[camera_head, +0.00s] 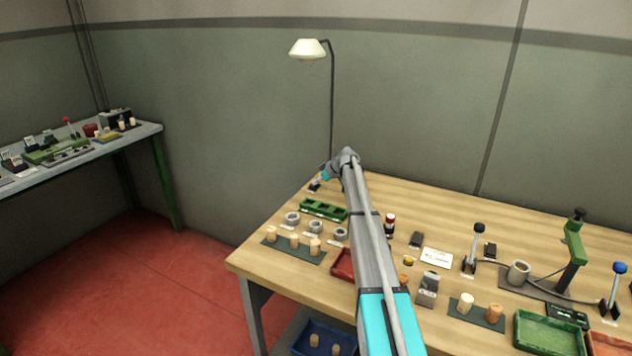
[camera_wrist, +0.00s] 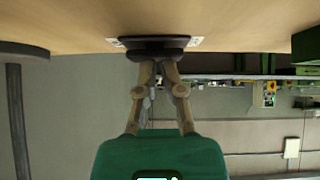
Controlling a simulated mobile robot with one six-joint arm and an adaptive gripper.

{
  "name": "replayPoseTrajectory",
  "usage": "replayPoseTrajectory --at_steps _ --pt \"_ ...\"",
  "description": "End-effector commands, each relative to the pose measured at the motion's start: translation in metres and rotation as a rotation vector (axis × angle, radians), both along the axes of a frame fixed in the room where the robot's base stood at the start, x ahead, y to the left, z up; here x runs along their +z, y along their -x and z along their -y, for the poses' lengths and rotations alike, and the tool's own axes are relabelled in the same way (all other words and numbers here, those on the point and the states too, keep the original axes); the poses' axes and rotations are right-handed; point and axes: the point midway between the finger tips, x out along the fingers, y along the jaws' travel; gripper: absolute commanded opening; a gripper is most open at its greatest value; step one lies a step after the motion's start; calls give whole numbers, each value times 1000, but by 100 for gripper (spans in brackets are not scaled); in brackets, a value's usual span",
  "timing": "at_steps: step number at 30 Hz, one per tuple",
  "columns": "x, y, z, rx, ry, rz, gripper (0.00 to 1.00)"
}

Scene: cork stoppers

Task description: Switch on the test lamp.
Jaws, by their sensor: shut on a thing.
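The lamp (camera_head: 307,48) has a cream shade on a thin dark pole behind the bench; I cannot tell whether it is lit. A dark switch-like piece (camera_wrist: 152,43) with pale labels at its sides sits on the tabletop, which is at the top of the wrist view. My gripper (camera_wrist: 158,66) has its fingers close together, shut on that piece or a part of it; the fingertips hide the exact contact. In the head view my arm reaches to the bench's far left corner, where a small dark piece (camera_head: 314,187) shows.
The wooden bench (camera_head: 440,195) holds a green tray (camera_head: 324,209), grey rings (camera_head: 292,218), cork stoppers on a mat and a black-knobbed lever (camera_head: 471,247). A green press (camera_head: 573,243) stands at the right. Another bench (camera_head: 145,130) is at the left.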

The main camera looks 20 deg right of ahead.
Motion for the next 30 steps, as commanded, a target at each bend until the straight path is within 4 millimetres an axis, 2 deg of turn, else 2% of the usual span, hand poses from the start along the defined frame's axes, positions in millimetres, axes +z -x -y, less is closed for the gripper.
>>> replayPoseTrajectory --at_steps 16,30 --pt "4 1 -4 6 -1 -4 0" --pt "39 1 -5 4 -1 1 0"
